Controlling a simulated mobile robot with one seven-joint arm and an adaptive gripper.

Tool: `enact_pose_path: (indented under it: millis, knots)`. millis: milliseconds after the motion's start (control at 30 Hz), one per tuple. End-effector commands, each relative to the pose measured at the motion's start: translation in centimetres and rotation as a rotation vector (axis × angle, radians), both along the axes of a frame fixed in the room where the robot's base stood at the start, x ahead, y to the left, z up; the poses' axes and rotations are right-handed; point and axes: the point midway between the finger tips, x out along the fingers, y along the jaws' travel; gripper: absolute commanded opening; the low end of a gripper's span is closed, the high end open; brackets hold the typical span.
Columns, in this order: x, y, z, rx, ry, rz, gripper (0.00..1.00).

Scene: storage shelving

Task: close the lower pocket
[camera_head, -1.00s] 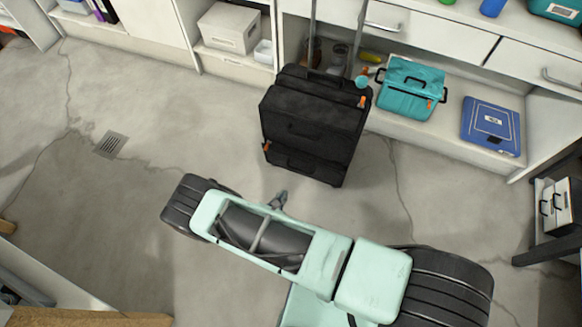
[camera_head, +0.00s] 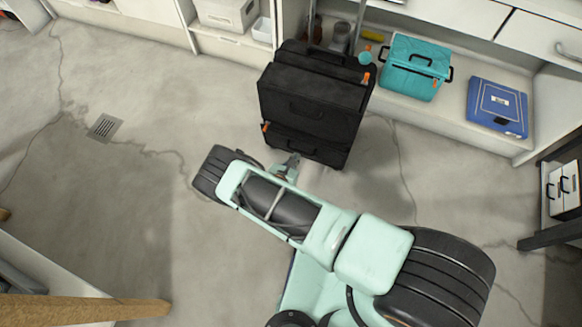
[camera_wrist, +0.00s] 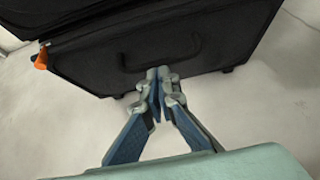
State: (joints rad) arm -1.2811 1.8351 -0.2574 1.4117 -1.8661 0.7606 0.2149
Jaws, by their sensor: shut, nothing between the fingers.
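A black suitcase (camera_head: 312,105) stands upright on the floor, with a larger upper section and a lower pocket (camera_head: 318,151) below it. An orange zipper pull (camera_head: 265,127) sits at the left end of the seam between them. It also shows in the wrist view (camera_wrist: 41,60), left of my gripper. Another orange pull (camera_head: 366,79) is at the suitcase's upper right. My gripper (camera_wrist: 158,76) is shut and empty, in front of the lower pocket's face, below its dark handle (camera_wrist: 160,55). I cannot tell whether the fingertips touch the pocket.
A low white shelf (camera_head: 445,122) behind holds a teal case (camera_head: 416,68) and a blue case (camera_head: 497,106). A dark stand (camera_head: 555,226) is at the right. A wooden edge (camera_head: 90,309) lies at lower left. The floor left of the suitcase is clear.

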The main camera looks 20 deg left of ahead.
Motion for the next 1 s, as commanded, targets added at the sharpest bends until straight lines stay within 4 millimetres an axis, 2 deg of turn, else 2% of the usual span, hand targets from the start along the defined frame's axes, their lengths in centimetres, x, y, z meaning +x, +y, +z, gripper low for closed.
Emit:
enact_pose_path:
  millis: [133, 467, 700, 1000]
  knots:
    - [0.6, 0.0, -0.1, 0.000, 0.001, 0.000, 0.00]
    - [0.8, 0.0, 0.1, 0.000, 0.000, 0.000, 0.00]
    - [2.8, -0.2, 1.2, 0.001, 0.000, 0.001, 0.00]
    - [2.8, -0.2, 1.0, 0.000, 0.001, 0.001, 0.00]
